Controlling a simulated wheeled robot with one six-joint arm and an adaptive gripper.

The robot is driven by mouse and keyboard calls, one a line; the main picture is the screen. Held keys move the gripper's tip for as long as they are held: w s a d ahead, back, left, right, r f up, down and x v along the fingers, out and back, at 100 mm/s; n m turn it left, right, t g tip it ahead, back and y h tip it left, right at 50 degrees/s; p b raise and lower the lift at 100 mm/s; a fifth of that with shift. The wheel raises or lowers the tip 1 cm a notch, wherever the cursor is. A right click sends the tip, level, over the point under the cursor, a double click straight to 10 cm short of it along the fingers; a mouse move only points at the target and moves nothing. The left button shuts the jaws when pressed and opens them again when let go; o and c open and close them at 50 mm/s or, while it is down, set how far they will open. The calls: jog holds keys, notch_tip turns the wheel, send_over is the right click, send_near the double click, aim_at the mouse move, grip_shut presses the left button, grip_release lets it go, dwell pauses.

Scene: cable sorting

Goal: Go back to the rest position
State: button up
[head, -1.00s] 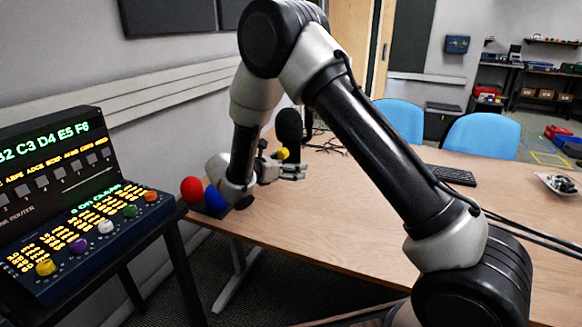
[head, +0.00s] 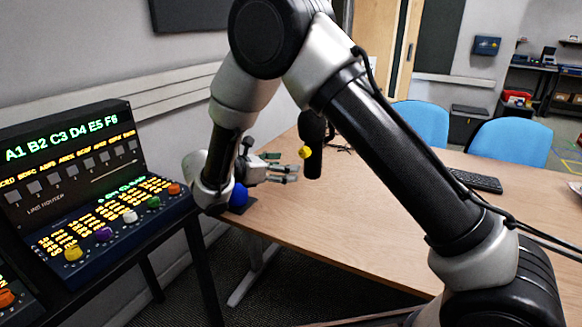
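My gripper (head: 292,173) hangs in the air over the near left part of the wooden table (head: 345,220) in the head view. No held cable is visible. My arm rises from the lower right, bends at the top and comes down to the gripper on the left.
A console (head: 95,190) with lit panels and coloured knobs stands left. A yellow ball (head: 304,152) shows before a black upright object (head: 313,130). A keyboard (head: 474,179) and blue chairs (head: 508,142) are at right.

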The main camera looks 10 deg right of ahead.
jog(key=shift+a, duration=0.1)
jog(key=s+d+f+m+g+y, duration=0.3)
jog(key=s+d+m+g, duration=0.4)
jog(key=s, duration=0.3)
jog(key=s+d+r+m+t+y, duration=0.4)
jog(key=s+d+r+m+y, duration=0.6)
jog(key=s+d+r+m, duration=0.6)
jog(key=s+d+r, duration=0.2)
jog(key=s+d, duration=0.3)
jog(key=shift+s+d+m, duration=0.15)
jog(key=shift+s+m, duration=0.05)
jog(key=shift+m, duration=0.1)
dwell(1.2)
